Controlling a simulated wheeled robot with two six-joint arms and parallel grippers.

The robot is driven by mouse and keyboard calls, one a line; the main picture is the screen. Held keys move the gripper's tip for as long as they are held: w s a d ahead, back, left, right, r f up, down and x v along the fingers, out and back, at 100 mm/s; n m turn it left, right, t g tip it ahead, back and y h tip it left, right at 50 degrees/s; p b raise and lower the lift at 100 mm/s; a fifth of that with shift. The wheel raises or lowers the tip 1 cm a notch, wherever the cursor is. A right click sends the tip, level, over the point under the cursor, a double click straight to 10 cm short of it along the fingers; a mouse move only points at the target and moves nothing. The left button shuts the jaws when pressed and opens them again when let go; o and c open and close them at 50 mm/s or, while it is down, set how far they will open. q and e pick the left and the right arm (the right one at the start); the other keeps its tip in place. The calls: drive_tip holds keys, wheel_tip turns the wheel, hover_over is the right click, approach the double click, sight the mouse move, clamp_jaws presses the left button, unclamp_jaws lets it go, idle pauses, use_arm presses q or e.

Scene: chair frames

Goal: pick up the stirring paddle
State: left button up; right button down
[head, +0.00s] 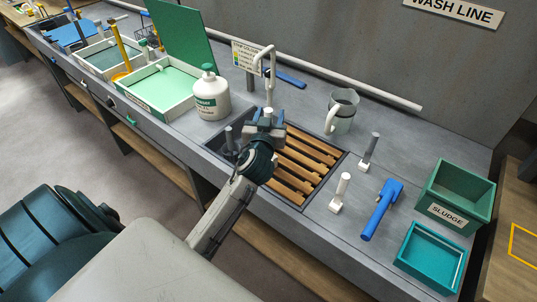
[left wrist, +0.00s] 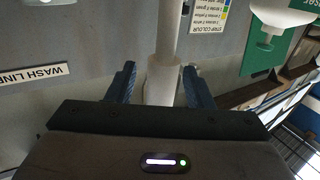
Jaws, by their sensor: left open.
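A flat blue tool (head: 289,78) lies behind the tap. My left gripper (head: 267,116) is open over the sink's left part, at the foot of the white tap (head: 271,72). In the left wrist view, the fingers (left wrist: 160,88) stand either side of the tap's pale post (left wrist: 166,35), apart from it as far as I can tell. My right gripper is not in view.
A white bottle (head: 210,97) stands left of the gripper and a grey jug (head: 342,111) to its right. Slatted wood (head: 300,165) covers part of the sink. A blue tool (head: 381,210), the sludge bin (head: 455,190) and a teal tray (head: 431,257) are at the right.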

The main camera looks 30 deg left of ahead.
use_arm(q)
clamp_jaws()
drive_tip(key=shift+r, duration=0.15)
